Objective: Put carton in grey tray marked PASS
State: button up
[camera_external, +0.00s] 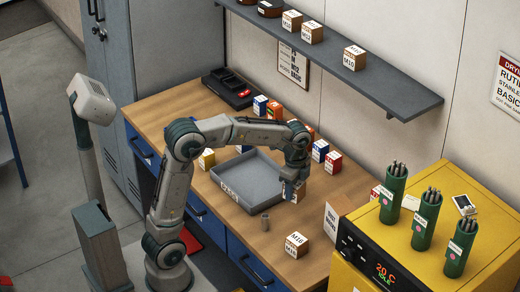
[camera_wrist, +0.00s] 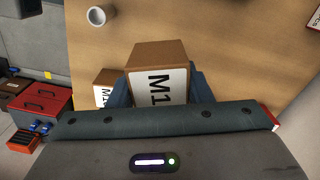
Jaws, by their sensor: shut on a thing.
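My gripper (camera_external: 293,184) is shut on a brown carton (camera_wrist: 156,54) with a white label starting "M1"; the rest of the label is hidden. In the external view the held carton is mostly hidden by the fingers, at the right edge of the grey tray. The grey tray (camera_external: 222,182) lies on the wooden bench, looks empty, and has a white label on its front wall too small to read. In the wrist view the carton sits between my two fingers (camera_wrist: 160,88).
Another M16 carton (camera_external: 297,245) stands on the bench (camera_external: 262,258) near the front. Several coloured boxes (camera_external: 333,162) line the back. A yellow oven (camera_external: 420,262) with green rod holders is at right, below a shelf (camera_external: 375,87).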

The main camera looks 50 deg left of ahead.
jog(key=s+a+n+p, duration=0.25)
jog(key=a+n, duration=0.25)
jog(key=a, duration=0.7)
jog(key=p, duration=0.2)
send_over(254, 184)
jog(key=f, duration=0.6)
jog(key=shift+d, duration=0.3)
jog(key=shift+a+f, duration=0.2)
jog(key=shift+a, duration=0.05)
jog(key=shift+f, duration=0.25)
jog(key=shift+f+p, duration=0.5)
jog(key=shift+f, duration=1.3)
jog(key=shift+f, duration=0.2)
jog(key=o, duration=1.3)
